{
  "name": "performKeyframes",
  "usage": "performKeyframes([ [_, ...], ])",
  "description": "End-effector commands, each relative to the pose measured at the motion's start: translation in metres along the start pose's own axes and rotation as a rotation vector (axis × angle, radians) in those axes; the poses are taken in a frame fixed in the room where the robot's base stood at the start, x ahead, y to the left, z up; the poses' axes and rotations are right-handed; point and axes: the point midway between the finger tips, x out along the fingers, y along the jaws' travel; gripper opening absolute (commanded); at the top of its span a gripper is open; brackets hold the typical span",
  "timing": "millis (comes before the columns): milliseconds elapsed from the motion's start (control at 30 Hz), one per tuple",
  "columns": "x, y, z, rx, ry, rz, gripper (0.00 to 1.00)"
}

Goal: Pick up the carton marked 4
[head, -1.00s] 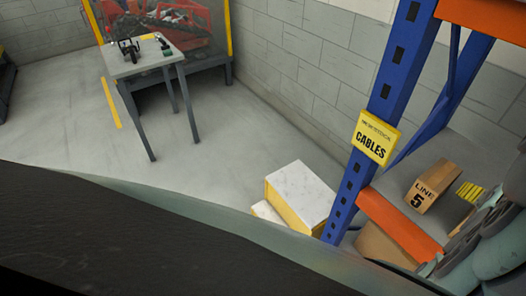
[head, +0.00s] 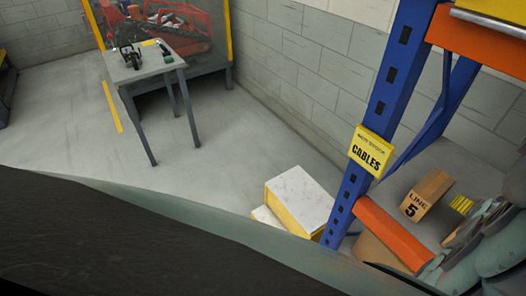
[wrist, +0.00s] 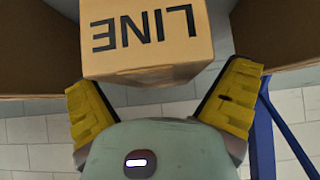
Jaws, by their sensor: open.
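In the wrist view a brown carton (wrist: 150,40) with "LINE" on it, upside down in the picture, is ahead of my gripper (wrist: 163,82). Its number is outside the picture. My gripper's two yellow ridged fingers are open and spread toward either side of the carton's near edge; I cannot tell whether they touch it. In the head view a carton marked "LINE 5" (head: 427,195) lies on the rack shelf. No carton with a readable 4 shows in either view.
Brown cartons flank the marked one at left (wrist: 40,45) and right (wrist: 278,30) in the wrist view. The rack's blue upright (head: 383,105) carries a "CABLES" sign (head: 370,152); an orange beam (head: 393,235) edges the shelf. A table (head: 145,66) stands on open floor.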

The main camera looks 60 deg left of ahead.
Motion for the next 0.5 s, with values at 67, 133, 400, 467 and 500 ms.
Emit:
performKeyframes([
  [67, 0.003, 0.0003, 0.0007, 0.001, -0.005, 0.001, 1.0],
  [133, 0.0049, 0.0002, 0.0006, 0.001, -0.003, 0.0, 1.0],
  [400, 0.0066, 0.0, 0.0007, 0.0, -0.001, 0.0, 1.0],
  [467, 0.0065, -0.0001, 0.0007, 0.0, -0.001, 0.0, 0.98],
  [500, 0.0065, -0.0001, 0.0007, 0.0, -0.001, 0.0, 0.94],
])
